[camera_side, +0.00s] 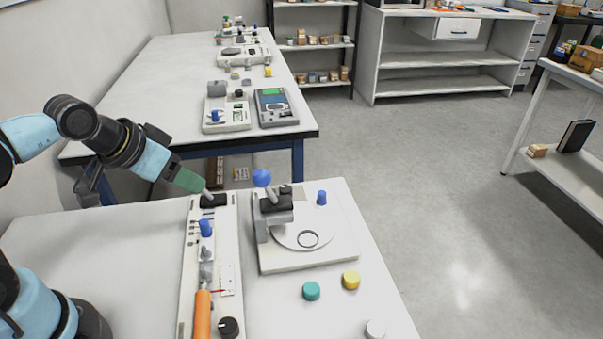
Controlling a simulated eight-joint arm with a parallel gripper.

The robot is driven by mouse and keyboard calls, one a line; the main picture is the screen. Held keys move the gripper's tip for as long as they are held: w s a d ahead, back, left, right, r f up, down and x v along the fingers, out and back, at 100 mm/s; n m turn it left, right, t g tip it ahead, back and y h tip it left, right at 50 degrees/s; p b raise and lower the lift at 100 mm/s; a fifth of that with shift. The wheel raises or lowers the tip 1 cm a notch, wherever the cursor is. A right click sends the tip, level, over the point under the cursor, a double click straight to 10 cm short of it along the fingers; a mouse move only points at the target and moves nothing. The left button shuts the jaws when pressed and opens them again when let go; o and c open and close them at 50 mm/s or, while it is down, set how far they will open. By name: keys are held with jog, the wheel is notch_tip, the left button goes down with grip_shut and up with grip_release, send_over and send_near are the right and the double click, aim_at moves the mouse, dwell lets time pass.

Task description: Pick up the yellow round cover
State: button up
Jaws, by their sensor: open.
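The yellow round cover (351,280) is a small short cylinder. It sits on the near white table, in front of the white weighing instrument with the round plate. My gripper (125,178) is at the left of the view, raised near the table's back left edge. It is open and well away from the yellow cover.
A teal round cover (311,291) sits just left of the yellow one, and a white cover (375,328) is nearer the front. The instrument (335,250) and a long white panel (228,255) with an orange handle (202,315) stand between my gripper and the covers.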

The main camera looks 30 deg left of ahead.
notch_tip(320, 180, up, 6)
jog(key=w+d+r+m+g+h, duration=0.1)
jog(key=w+d+r+m+g, duration=0.1)
jog(key=w+d+m, duration=0.3)
jog(key=w+d+r+m+g, duration=0.1)
jog(key=w+d+g, duration=0.1)
jog(key=d, duration=0.6)
jog(key=m+g+y, duration=0.1)
jog(key=m+g, duration=0.2)
jog(key=m, duration=0.3)
send_over(349, 276)
notch_tip(349, 276, down, 10)
notch_tip(349, 276, down, 7)
jog(key=shift+a+f, duration=0.1)
jog(key=shift+a, duration=0.05)
jog(key=shift+d+f, duration=0.2)
jog(key=shift+f, duration=2.4)
grip_shut()
